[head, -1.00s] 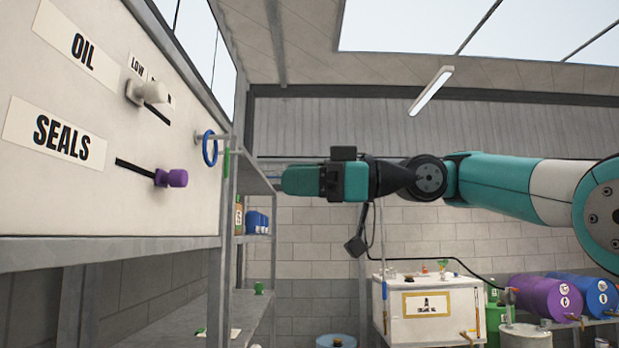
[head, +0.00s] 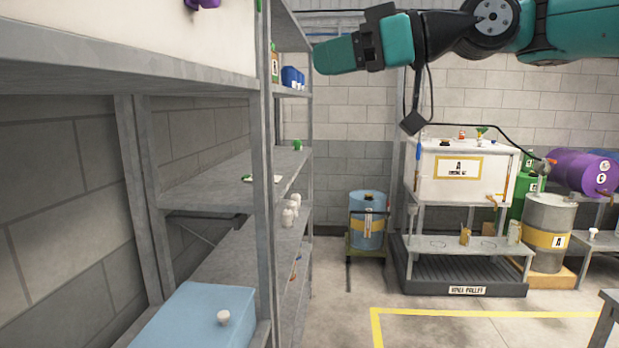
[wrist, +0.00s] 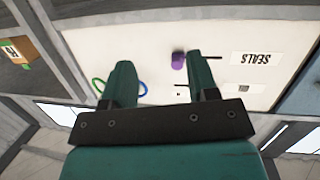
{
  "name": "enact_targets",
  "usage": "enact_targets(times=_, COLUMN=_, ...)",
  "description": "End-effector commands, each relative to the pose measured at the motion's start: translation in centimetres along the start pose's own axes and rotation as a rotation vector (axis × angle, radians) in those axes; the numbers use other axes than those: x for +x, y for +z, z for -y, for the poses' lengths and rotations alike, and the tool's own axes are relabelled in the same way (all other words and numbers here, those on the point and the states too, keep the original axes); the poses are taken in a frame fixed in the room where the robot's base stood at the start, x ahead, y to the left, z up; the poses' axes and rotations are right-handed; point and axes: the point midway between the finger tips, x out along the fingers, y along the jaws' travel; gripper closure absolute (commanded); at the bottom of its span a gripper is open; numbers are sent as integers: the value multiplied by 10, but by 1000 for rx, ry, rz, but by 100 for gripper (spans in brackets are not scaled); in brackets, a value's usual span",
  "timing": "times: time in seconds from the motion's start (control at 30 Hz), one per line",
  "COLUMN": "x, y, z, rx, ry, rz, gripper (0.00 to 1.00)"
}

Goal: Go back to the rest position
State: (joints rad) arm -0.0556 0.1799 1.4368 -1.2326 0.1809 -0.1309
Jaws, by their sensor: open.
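My gripper (head: 322,58) is at the top of the head view, pointing left, on a teal and black arm reaching in from the right. In the wrist view my gripper (wrist: 158,68) has its two teal fingers spread apart with nothing between them. Beyond the fingers is a white panel (wrist: 110,40), seen upside down, with a SEALS label (wrist: 254,58) and a purple knob (wrist: 178,60). The purple knob (head: 205,3) is cut off by the top edge of the head view. The gripper appears apart from the panel.
Grey metal shelving (head: 263,170) stands on the left, with a light blue box (head: 190,318) low down. A blue drum (head: 367,220), a white tank (head: 440,190) and a grey drum (head: 548,220) stand at the back. The floor inside the yellow line (head: 480,313) looks clear.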

Motion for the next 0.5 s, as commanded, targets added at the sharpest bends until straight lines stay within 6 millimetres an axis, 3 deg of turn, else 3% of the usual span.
enact_targets(times=0.03, x=5, y=34, z=12, rx=67, ry=20, rz=67, gripper=46)
enact_targets(times=0.23, x=2, y=154, z=62, rx=321, ry=104, rz=365, gripper=46)
enact_targets(times=0.5, x=-41, y=300, z=152, rx=592, ry=180, rz=745, gripper=46)
